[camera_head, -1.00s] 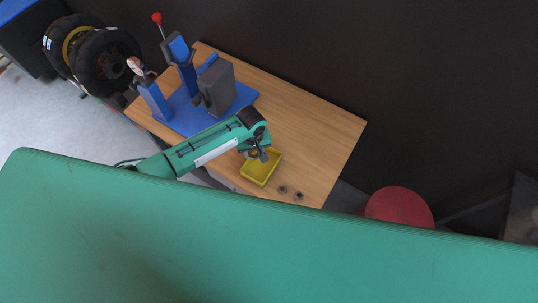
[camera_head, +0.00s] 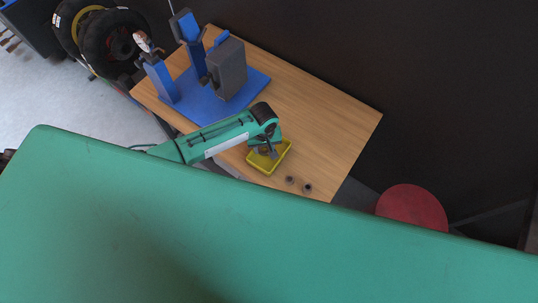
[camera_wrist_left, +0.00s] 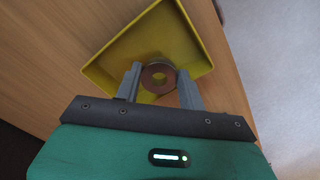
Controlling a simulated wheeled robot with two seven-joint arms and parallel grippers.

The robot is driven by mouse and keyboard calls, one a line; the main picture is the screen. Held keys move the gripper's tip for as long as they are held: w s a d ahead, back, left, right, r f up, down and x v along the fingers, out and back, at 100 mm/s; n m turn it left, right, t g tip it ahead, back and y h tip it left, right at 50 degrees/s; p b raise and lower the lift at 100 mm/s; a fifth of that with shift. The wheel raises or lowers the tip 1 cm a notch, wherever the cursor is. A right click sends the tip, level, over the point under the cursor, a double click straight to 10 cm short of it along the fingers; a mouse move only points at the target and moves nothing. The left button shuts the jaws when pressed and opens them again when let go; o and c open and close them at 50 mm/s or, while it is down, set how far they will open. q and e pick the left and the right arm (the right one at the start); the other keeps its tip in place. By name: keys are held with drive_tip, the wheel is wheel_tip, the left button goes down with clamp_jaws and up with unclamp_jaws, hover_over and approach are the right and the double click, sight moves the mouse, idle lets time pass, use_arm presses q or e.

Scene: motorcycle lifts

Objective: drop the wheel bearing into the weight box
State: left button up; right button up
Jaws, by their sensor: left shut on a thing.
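The wheel bearing (camera_wrist_left: 147,76) is a round metal ring with a centre hole, held between the two grey fingers of my left gripper (camera_wrist_left: 160,84) in the left wrist view. The weight box is a shallow yellow tray (camera_head: 263,170) near the front edge of the wooden table. It fills the upper middle of the left wrist view (camera_wrist_left: 194,66). My left gripper (camera_head: 269,152) is over the box, with the bearing above its inside. The exact height is hard to judge. The bearing is hard to make out in the head view. My right gripper is not in view.
Two small dark round parts (camera_head: 290,180) (camera_head: 307,187) lie on the table (camera_head: 335,120) right of the box. A blue stand with a grey block (camera_head: 228,72) stands at the back left. Tyres (camera_head: 104,40) are beyond it. A red round object (camera_head: 412,207) is at the right.

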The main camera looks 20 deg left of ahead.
sight(265, 157)
use_arm(q)
drive_tip(key=o, duration=1.1)
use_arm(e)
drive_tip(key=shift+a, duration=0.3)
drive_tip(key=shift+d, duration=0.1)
use_arm(q)
drive_tip(key=shift+r, duration=0.15)
drive_tip(key=shift+r, duration=0.35)
wheel_tip(265, 157, up, 13)
drive_tip(key=shift+f+b, duration=0.1)
drive_tip(key=shift+b, duration=0.95)
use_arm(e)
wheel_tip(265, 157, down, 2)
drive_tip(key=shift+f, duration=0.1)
use_arm(q)
drive_tip(key=shift+s, duration=0.1)
